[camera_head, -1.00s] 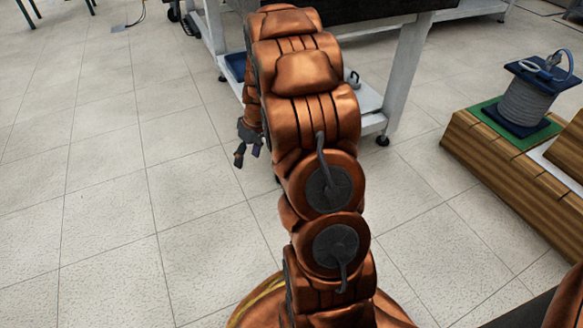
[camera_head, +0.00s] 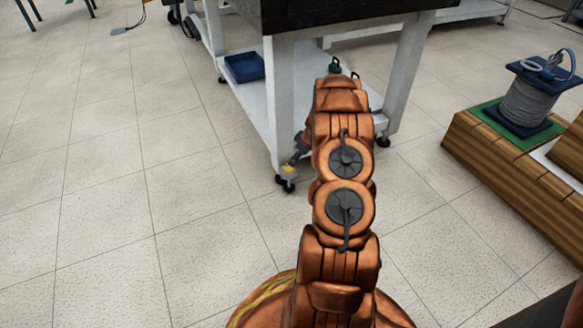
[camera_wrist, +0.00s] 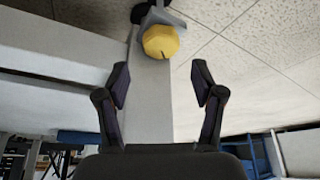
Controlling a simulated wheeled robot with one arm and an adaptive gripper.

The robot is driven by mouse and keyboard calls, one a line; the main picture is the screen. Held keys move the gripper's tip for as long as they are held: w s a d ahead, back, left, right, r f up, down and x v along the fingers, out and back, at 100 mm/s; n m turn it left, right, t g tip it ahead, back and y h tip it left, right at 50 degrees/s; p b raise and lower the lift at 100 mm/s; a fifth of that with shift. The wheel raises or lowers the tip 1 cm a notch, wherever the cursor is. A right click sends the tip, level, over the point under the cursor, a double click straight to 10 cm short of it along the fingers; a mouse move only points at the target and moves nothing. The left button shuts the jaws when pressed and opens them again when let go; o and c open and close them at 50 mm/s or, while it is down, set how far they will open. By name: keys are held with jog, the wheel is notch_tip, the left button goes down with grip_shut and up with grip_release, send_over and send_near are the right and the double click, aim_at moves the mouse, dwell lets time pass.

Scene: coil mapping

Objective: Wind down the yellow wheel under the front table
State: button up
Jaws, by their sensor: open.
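The yellow wheel (camera_head: 288,169) is low on the near leg of the front table (camera_head: 282,105), just above a black caster (camera_head: 287,185). In the wrist view the wheel (camera_wrist: 161,42) is at the top centre, beyond my fingertips and not between them. My gripper (camera_wrist: 161,72) is open and empty, its two dark fingers spread to either side of the pale leg as seen from the wrist. In the head view my gripper (camera_head: 298,152) is small, close by the wheel and leg, and partly hidden by my arm. I cannot tell whether it touches the leg.
A blue tray (camera_head: 244,67) sits on the table's white lower shelf (camera_head: 258,105). The far leg (camera_head: 405,80) stands right of my arm. A cable spool (camera_head: 529,102) stands on a wooden platform (camera_head: 480,160) at the right. The tiled floor at left is clear.

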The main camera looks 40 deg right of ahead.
aim_at(289, 168)
jog(key=b+x, duration=0.2)
jog(key=x, duration=0.5)
jog(key=shift+w+f+b, duration=0.15)
jog(key=shift+f+b, duration=0.15)
jog(key=shift+b, duration=0.1)
jog(key=c, duration=0.9)
jog(key=shift+o, duration=0.2)
jog(key=shift+a+r, duration=0.1)
